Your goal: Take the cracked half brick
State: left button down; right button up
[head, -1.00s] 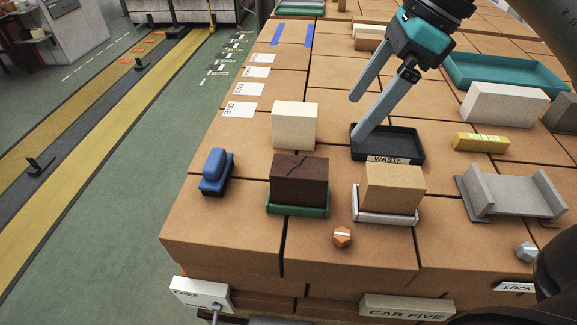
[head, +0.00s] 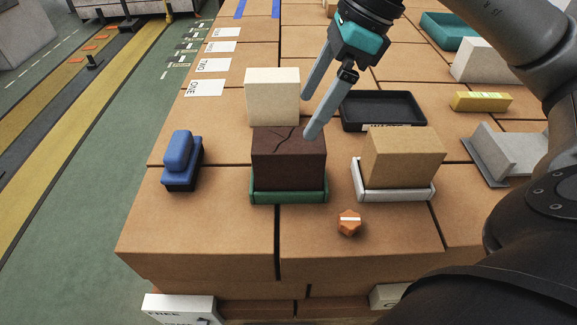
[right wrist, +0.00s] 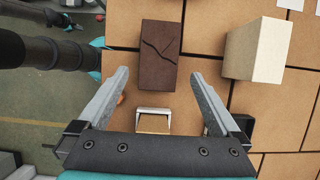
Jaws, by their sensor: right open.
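The cracked half brick (head: 289,165) is dark brown with a jagged crack across its top. In the right wrist view the cracked brick (right wrist: 157,60) appears between and just beyond the two open fingers (right wrist: 160,77). A gap to the brick seems to remain, but contact is hard to judge.
A cream brick (head: 272,96) stands close behind the cracked one. A tan brick (head: 402,158) in a white tray (head: 395,194) is to its right. A black waste tray (head: 383,124) lies behind that. A blue-handled tool (head: 182,165) is left; an orange knob (head: 349,225) is in front.

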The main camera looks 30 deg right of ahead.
aim_at(282, 160)
jog(key=x, duration=1.2)
jog(key=shift+a, duration=0.15)
jog(key=shift+f+b, duration=0.3)
jog(key=shift+b, duration=0.05)
dwell(0.5)
grip_shut()
dwell(0.6)
